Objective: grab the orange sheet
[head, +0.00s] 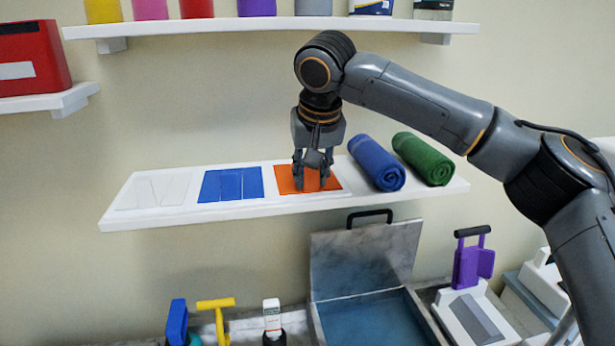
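The orange sheet (288,183) lies flat on the middle wall shelf, between a blue sheet and a rolled blue towel. My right gripper (313,186) points down over the orange sheet, with its fingertips at the sheet's surface. The fingers cover part of the sheet. I cannot tell whether they are parted or pinching it. My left gripper is not in view.
On the same shelf (225,215) lie a white sheet (155,191), a blue sheet (231,184), a rolled blue towel (377,165) and a rolled green towel (423,158). An upper shelf (270,25) holds several containers. Below stands an open case (365,258).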

